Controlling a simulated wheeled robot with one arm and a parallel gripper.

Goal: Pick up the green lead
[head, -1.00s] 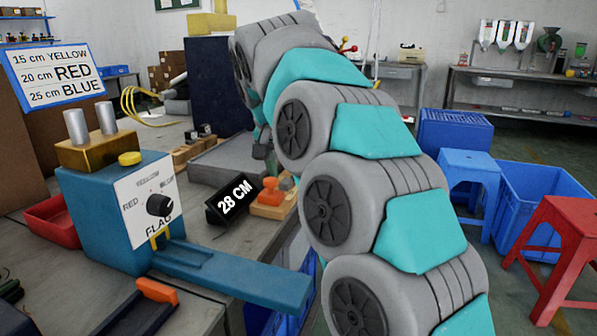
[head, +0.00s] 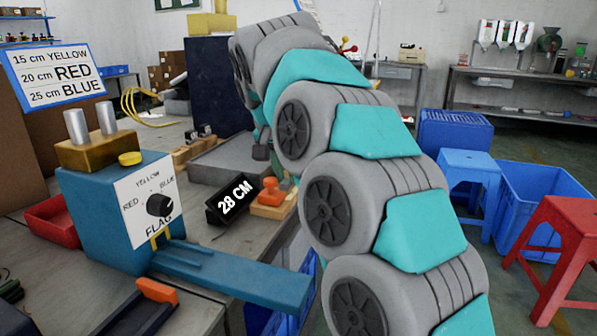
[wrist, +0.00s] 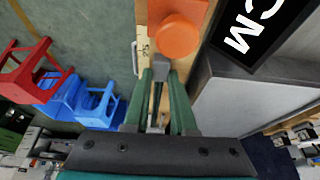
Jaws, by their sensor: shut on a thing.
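My gripper (wrist: 161,118) shows in the wrist view with its two long fingers close together. It is shut on a narrow dark thing with a grey block-like end, which I take to be the green lead (wrist: 160,68). Its green colour is hard to tell apart from the dark green fingers. The grey end lies just below an orange round knob in the picture. In the head view my arm hides most of the gripper, and a small dark grey end (head: 261,152) hangs beside the arm above the bench.
A blue machine (head: 115,205) with a FLAG dial is at left. A grey slab (head: 222,160) lies behind. Blue and red stools stand on the floor at right.

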